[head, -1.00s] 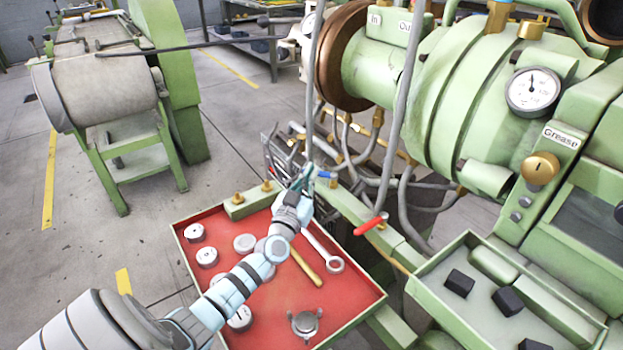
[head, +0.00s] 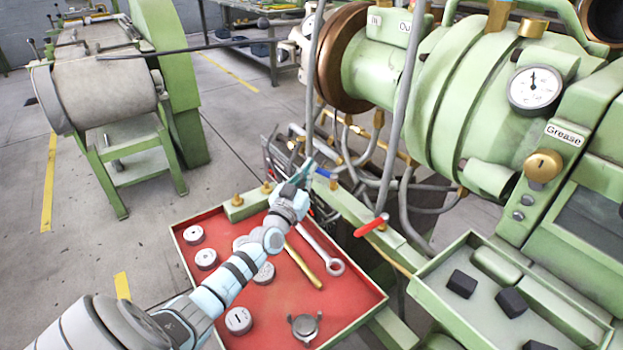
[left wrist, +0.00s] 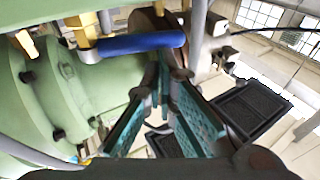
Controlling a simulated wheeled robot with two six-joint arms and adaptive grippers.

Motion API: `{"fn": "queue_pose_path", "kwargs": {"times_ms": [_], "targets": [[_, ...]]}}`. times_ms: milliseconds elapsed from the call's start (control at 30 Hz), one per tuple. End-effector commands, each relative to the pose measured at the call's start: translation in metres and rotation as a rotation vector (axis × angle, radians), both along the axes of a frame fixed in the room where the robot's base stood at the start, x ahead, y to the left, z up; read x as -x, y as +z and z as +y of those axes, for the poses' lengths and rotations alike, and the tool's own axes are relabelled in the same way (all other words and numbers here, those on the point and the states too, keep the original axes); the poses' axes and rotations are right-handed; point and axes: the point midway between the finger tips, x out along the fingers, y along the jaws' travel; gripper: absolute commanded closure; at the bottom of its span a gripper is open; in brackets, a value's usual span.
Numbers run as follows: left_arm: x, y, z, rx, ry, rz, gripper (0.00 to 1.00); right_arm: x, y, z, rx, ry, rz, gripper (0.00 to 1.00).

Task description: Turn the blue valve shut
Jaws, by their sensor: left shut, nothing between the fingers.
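The blue valve (head: 325,173) is a small lever handle on the green rail behind the red tray. In the left wrist view its blue handle (left wrist: 135,43) lies nearly level across the upper middle, beside a brass fitting. My left gripper (head: 304,170), with teal fingers, is just left of the blue handle in the head view. In the left wrist view my left gripper (left wrist: 165,75) has its fingertips together, just below the handle's right end. It is shut and empty. I cannot tell whether it touches the handle. My right gripper is not in view.
A red valve handle (head: 371,226) sits on the rail to the right. The red tray (head: 345,300) below my left arm holds a wrench, a brass-coloured rod and several round weights. Grey hoses (head: 402,120) hang close to the rail. A green tray (head: 428,282) with black blocks is at right.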

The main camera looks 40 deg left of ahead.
Motion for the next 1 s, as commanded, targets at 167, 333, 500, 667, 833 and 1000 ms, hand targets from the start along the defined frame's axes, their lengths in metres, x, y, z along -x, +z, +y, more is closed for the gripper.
{"fn": "queue_pose_path", "kwargs": {"times_ms": [167,333,500,667,833,1000], "targets": [[-0.0056,-0.0005,0.0034,-0.001,0.000,0.000,1.00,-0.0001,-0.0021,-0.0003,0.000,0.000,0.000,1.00],[-0.0088,-0.0003,0.0048,0.000,0.000,0.001,1.00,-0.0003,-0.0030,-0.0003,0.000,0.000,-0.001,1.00],[-0.0100,-0.0002,0.0053,0.001,0.000,0.000,1.00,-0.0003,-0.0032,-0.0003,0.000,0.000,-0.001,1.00],[-0.0102,-0.0003,0.0054,0.000,0.000,0.001,1.00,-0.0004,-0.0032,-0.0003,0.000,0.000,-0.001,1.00],[-0.0101,-0.0005,0.0054,0.000,0.000,0.001,1.00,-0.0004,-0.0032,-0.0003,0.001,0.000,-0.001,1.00],[-0.0101,-0.0007,0.0054,0.000,0.000,0.002,1.00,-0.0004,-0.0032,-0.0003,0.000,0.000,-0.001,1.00]]}}
